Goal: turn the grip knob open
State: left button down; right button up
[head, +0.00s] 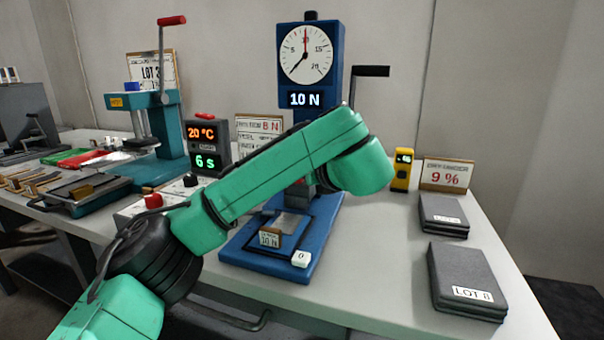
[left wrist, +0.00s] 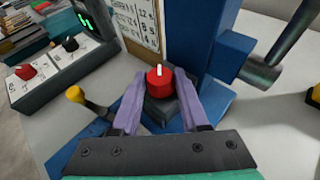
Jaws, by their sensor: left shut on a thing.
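The grip knob (left wrist: 159,80) is red with a white mark on top and sits on a dark grey block (left wrist: 162,110) in the left wrist view. Its white mark points to the top of that picture. My left gripper (left wrist: 159,88) has its two purple-grey fingers on either side of the knob and is shut on it. The tester has a dial and reads 10 N. My right gripper is in neither view.
A control box with another red knob (left wrist: 26,72) and a black knob (left wrist: 70,45) stands at the left in the wrist view. A yellow-tipped lever (left wrist: 76,95) is near the left finger. Grey slabs (head: 466,281) lie at the table's right.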

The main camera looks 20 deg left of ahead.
pick_arm(q)
jog(key=shift+f, duration=0.15)
dwell(0.3)
jog(key=shift+c, duration=2)
grip_release()
jog(key=v, duration=1.4)
jog(key=shift+d, duration=0.2)
jog(key=shift+s, duration=0.1)
